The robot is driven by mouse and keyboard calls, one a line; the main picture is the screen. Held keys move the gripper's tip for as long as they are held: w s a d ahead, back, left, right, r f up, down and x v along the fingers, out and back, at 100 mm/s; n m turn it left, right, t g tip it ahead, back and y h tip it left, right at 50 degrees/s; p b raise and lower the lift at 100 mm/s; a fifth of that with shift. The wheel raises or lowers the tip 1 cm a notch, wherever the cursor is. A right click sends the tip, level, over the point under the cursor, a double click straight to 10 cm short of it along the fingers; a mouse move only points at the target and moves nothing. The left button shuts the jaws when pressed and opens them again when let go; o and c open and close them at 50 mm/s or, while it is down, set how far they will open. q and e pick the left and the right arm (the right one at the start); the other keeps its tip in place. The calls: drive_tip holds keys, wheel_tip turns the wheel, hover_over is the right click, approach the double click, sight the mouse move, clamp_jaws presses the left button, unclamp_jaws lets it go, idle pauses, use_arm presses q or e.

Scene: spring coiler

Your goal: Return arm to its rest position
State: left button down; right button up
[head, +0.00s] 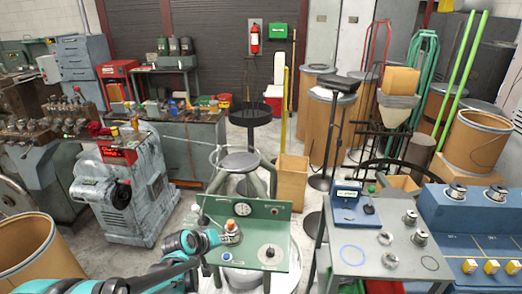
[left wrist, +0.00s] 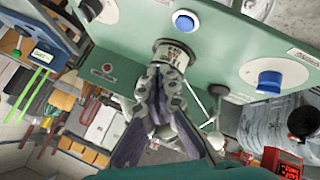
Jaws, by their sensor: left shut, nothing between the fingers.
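My left arm comes in from the lower left in the head view. Its gripper (head: 212,238) is at the left part of the green panel (head: 260,221), close to a small labelled cylinder with an orange top (head: 231,228). In the left wrist view the left gripper (left wrist: 164,72) has its dark fingers together and empty. The tips point at a silver labelled cylinder (left wrist: 172,50) on the green panel and overlap its lower edge; whether they touch cannot be told. My right gripper is not in view.
A grey table (head: 365,262) with metal parts stands to the right. A grey stool (head: 240,162) is behind the panel, and a grey machine (head: 140,185) stands at the left.

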use_arm(q)
drive_tip(key=s+r+m+y, duration=0.1)
drive_tip(key=s+r+m, duration=0.1)
drive_tip(key=s, duration=1)
drive_tip(key=s+r+m+g+y, duration=0.1)
drive_tip(key=s+r, duration=0.3)
drive_tip(key=s, duration=0.9)
drive_tip(key=shift+m+y, duration=0.6)
drive_tip(key=shift+m, duration=0.3)
